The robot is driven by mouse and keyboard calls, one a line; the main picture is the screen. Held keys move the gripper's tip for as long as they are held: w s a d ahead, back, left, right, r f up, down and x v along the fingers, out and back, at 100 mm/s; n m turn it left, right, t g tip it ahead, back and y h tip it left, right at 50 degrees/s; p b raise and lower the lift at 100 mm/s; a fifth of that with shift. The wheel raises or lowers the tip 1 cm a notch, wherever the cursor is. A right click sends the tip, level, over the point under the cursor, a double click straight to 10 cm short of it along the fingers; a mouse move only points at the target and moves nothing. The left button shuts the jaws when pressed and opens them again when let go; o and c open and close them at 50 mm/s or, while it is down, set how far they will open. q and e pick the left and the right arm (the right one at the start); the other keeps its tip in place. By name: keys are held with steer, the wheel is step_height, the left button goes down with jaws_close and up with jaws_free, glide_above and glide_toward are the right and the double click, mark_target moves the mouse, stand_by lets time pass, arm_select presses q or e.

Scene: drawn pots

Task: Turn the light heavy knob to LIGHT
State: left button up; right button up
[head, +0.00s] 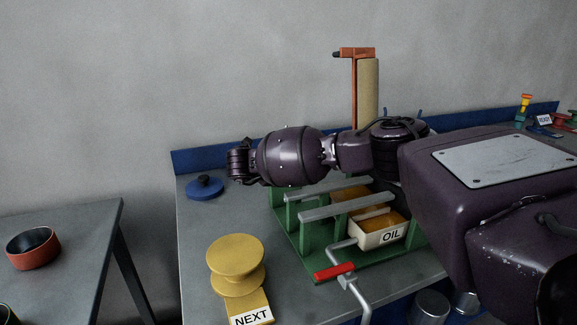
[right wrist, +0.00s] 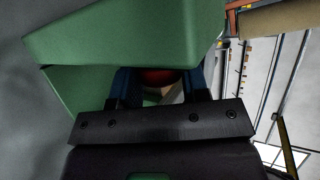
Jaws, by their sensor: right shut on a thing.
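My right gripper (right wrist: 160,90) shows in the right wrist view, with its two blue fingers on either side of a red round piece. This piece appears to be the light heavy knob (right wrist: 160,76); its LIGHT and HEAVY marks cannot be seen. A green part (right wrist: 120,38) covers the upper side of the knob. In the head view my right arm reaches in from the right across the green machine frame (head: 308,262), and the knob cannot be made out there. My left gripper is not in view.
An OIL tray (head: 378,237) sits in the frame, with a red-handled crank (head: 334,271) in front. A tan roller (head: 368,95) stands behind. A yellow spool (head: 237,252), a NEXT sign (head: 251,316) and a blue lid (head: 205,187) are left. A red bowl (head: 34,252) is on another table.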

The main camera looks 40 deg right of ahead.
steer(key=n+h, duration=0.1)
steer(key=h, duration=0.2)
steer(key=shift+a+f+h+p, duration=0.1)
steer(key=shift+h+p, duration=0.25)
steer(key=shift+h, duration=0.05)
steer(key=shift+n+h, duration=0.3)
steer(key=shift+f, duration=0.1)
steer(key=o, duration=0.9)
steer(key=shift+a, duration=0.1)
steer(key=s+a+p, duration=0.1)
steer(key=a+p, duration=0.3)
steer(key=a, duration=0.6)
steer(key=shift+s+a, duration=0.25)
steer(key=shift+s, duration=0.05)
